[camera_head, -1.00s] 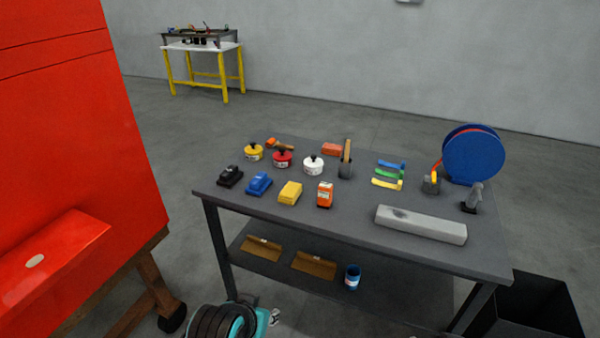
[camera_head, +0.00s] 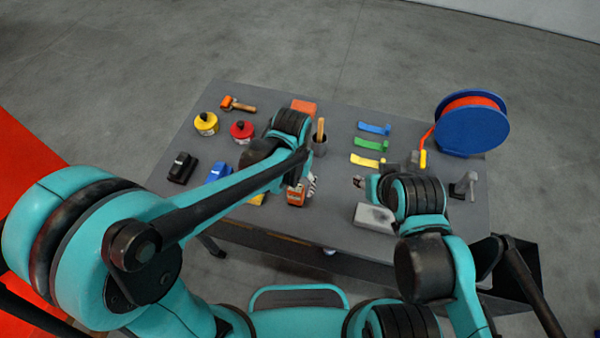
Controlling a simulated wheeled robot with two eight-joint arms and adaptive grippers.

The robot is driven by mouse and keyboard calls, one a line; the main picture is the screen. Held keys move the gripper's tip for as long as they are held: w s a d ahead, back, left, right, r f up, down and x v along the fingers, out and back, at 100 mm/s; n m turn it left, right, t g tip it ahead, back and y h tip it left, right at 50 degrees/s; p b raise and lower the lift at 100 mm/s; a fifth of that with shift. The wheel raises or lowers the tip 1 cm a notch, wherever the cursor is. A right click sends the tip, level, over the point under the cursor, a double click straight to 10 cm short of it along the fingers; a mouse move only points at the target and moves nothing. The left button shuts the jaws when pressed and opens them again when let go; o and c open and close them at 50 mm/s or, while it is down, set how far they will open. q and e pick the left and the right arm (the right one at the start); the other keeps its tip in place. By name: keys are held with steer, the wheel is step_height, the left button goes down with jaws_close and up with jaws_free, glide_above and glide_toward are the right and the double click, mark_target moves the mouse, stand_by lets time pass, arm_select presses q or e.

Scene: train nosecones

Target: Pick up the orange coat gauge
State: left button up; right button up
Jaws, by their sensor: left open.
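The orange coat gauge (camera_head: 295,198) stands on the dark table near its front edge, in the middle of the head view. My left gripper (camera_head: 308,184) is open right at the gauge, over its upper right side. My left wrist and forearm hide part of the space behind it, and I cannot tell whether the fingers touch the gauge. My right gripper (camera_head: 359,182) is to the right of the gauge, over the table and apart from it. It is small in view and its jaw opening is unclear.

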mark_target(296, 188)
arm_select(q)
steer(key=shift+w+d+f, duration=0.25)
steer(key=shift+w+f, duration=0.2)
steer(key=shift+w+d+f, duration=0.2)
steer(key=shift+w+f, duration=0.2)
steer(key=shift+f, duration=0.05)
steer(key=f, duration=0.1)
steer(key=f+b, duration=0.1)
steer(key=s+f, duration=0.1)
steer(key=shift+a+b, duration=0.25)
steer(key=shift+b, duration=0.15)
steer(key=f, duration=0.2)
steer(key=f+b, duration=0.1)
steer(key=shift+w+f, duration=0.1)
steer(key=shift+w, duration=0.15)
steer(key=shift+s, duration=0.1)
arm_select(e)
steer(key=shift+w+d+f, duration=0.1)
steer(key=shift+w+f, duration=0.15)
steer(key=shift+f, duration=0.4)
steer(key=shift+w+f, duration=0.25)
steer(key=shift+f, duration=0.35)
arm_select(q)
steer(key=c, duration=1.4)
